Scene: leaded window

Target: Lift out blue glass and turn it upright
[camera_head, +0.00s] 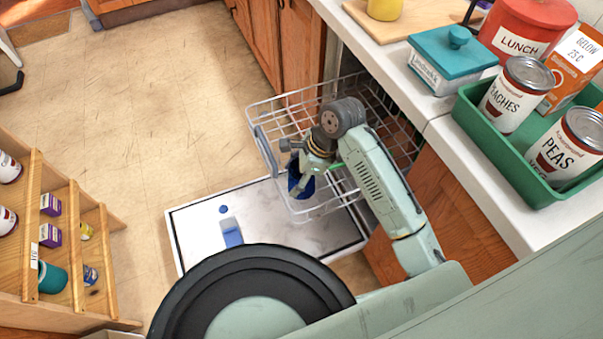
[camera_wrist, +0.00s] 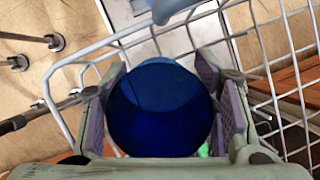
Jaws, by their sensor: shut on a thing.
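The blue glass (camera_head: 307,186) is at the front of the white wire dishwasher rack (camera_head: 262,108) in the head view. My gripper (camera_head: 303,168) is shut on it. In the wrist view the glass shows as a dark blue round end (camera_wrist: 160,108) between the two purple-padded fingers of my gripper (camera_wrist: 162,110). I cannot tell whether that round end is its base or its mouth. The rack wires (camera_wrist: 262,60) run close around the glass and fingers. My arm hides part of the rack, and whether the glass is clear of the rack floor is unclear.
The open dishwasher door (camera_head: 195,222) lies flat below the rack. The counter (camera_head: 440,138) at right holds a teal box (camera_head: 450,65), a red lunch tin (camera_head: 520,30) and a green tray (camera_head: 480,130) with cans. A wooden shelf (camera_head: 75,230) stands at left. The floor between is clear.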

